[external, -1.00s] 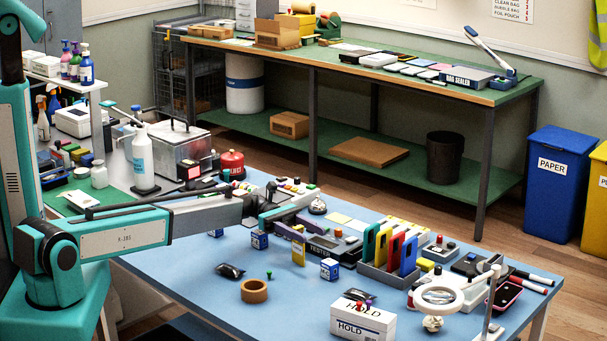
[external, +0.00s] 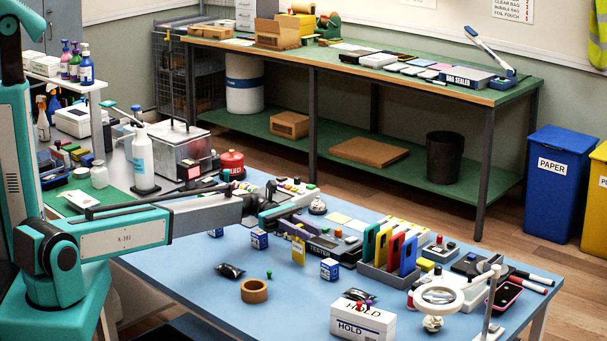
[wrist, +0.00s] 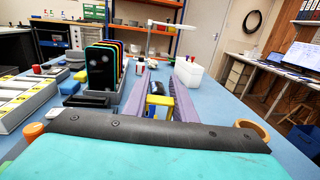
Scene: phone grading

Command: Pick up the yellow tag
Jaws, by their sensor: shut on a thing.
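The yellow tag (external: 298,252) hangs upright below my gripper (external: 296,234) over the blue table, near the grey tester. My gripper is shut on it. In the wrist view the yellow tag (wrist: 158,100) sits between the two purple fingers of my gripper (wrist: 159,92). The fingers hide part of its sides. I cannot tell whether its lower edge is clear of the table.
A blue-and-white box (external: 329,269) stands just right of the tag. The tester (external: 322,248) is close behind it. A rack of phones (external: 388,276), a HOLD box (external: 362,320) and a tape roll (external: 254,291) stand nearby.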

